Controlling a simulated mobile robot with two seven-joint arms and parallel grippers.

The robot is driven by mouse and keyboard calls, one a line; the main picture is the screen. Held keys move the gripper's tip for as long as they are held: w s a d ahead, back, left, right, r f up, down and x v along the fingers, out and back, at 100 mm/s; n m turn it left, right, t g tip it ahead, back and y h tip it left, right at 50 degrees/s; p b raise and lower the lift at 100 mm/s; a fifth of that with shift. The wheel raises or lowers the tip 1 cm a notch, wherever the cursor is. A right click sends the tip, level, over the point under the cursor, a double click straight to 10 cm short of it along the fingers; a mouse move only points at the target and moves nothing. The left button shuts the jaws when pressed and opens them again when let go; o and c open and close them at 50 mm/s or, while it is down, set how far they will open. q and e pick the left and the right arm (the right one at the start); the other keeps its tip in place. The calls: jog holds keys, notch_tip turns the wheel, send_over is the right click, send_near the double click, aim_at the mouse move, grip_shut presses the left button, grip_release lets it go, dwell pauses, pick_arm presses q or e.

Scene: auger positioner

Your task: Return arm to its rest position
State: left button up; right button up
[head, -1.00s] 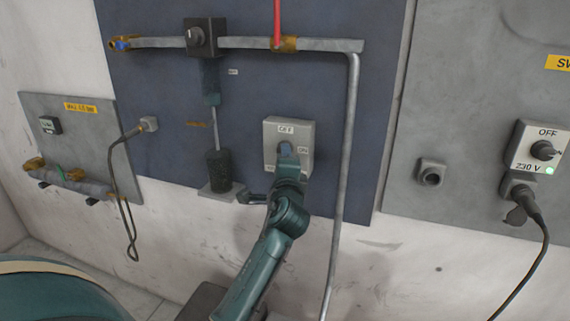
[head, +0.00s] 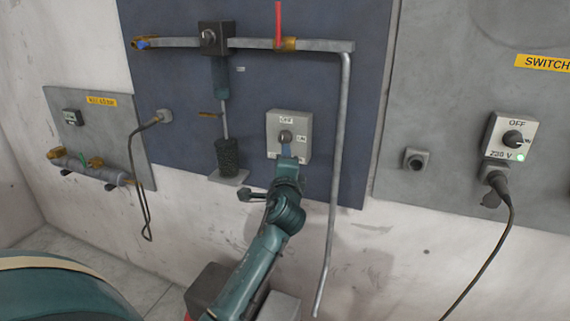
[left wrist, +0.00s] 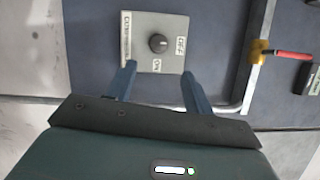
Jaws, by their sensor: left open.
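My left gripper (head: 288,152) is in front of the grey switch box (head: 300,150) on the blue wall panel, just below its round knob (head: 286,137). In the left wrist view, the gripper (left wrist: 158,70) is open, with two blue fingers apart and nothing between them. The switch box (left wrist: 132,28) and its dark knob (left wrist: 158,43) lie beyond the fingertips, and the knob appears clear of them. OFF and ON labels show beside the knob. My left arm reaches up from the bottom of the head view. My right gripper is not in view.
A grey pipe (head: 334,190) runs down right of the box. A black cylinder on a rod (head: 228,155) stands to its left. A red lever (head: 278,22) is above. A second switch box (head: 500,145) with a cable is at right.

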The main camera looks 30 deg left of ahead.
pick_arm(q)
jog(key=shift+s, duration=0.15)
dwell(0.5)
jog(key=s+d+f+n+h, duration=0.1)
jog(key=s+d+f+h, duration=0.25)
jog(key=f, duration=0.35)
jog(key=s+d+f+n+g+h, duration=0.1)
jog(key=s+d+f+h, duration=0.1)
jog(key=s+d+f, duration=0.4)
jog(key=s+d+f+n+h, duration=0.1)
jog(key=d+f+h, duration=0.2)
jog(key=f, duration=0.5)
jog(key=s+d+f+n+g+h, duration=0.1)
jog(key=s+d+f+n+h, duration=0.1)
jog(key=s+d+f, duration=0.3)
jog(key=s+d+f+n+g+h, duration=0.2)
jog(key=s+d+f+n, duration=0.3)
jog(key=s, duration=0.9)
jog(key=shift+s+d+g+h, duration=0.2)
jog(key=shift+d+g+h, duration=0.1)
jog(key=shift+d+h, duration=0.3)
jog(key=shift+w, duration=0.1)
